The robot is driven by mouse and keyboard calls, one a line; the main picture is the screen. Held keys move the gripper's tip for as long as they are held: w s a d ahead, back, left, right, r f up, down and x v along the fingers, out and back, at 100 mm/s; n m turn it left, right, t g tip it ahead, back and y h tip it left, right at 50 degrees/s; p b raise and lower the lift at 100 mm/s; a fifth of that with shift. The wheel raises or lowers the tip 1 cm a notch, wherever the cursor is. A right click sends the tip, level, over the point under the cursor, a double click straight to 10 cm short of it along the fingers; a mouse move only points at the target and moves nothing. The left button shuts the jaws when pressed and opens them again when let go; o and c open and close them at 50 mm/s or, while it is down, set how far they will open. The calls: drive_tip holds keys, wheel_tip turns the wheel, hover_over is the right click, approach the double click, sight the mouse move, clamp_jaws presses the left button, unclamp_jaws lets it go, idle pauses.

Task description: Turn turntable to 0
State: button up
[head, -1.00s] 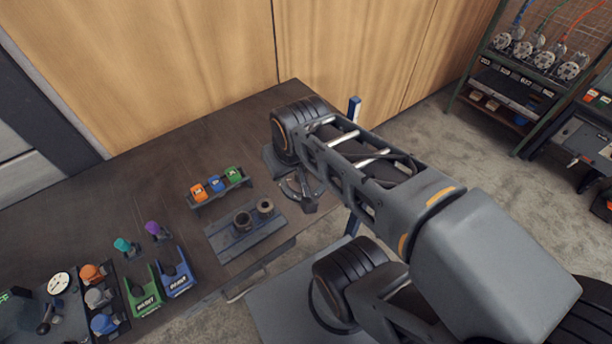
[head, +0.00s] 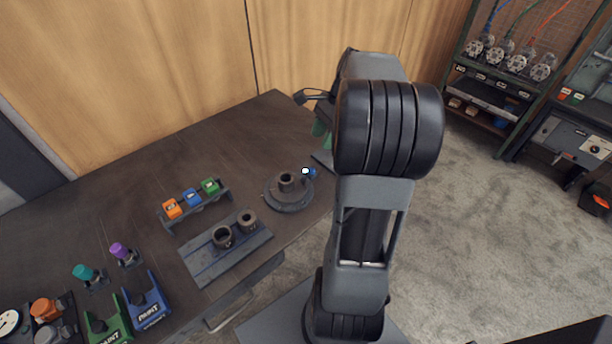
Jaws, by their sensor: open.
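The turntable (head: 289,206) is a dark round disc at the right end of the brown table, with a short upright pipe piece (head: 286,181) at its middle. A blue part with a white end (head: 307,172) sits at its right side. I cannot read any angle mark on it. My gripper (head: 308,97) shows as dark fingers left of my arm, beyond the turntable in the picture and apart from it. It is open, with nothing seen between the fingers. My arm hides part of the gripper.
Left of the turntable are a plate (head: 210,262) with two dark pipe rings and a rack (head: 196,206) with orange, blue and green blocks. A green object (head: 319,130) is partly hidden behind my arm. The wooden wall (head: 130,70) stands close behind the table.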

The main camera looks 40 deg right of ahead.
sight(304, 179)
drive_tip(key=b+x, duration=0.1)
drive_tip(key=x, duration=1.2)
drive_tip(key=shift+f, duration=0.35)
drive_tip(key=shift+c, duration=0.2)
clamp_jaws()
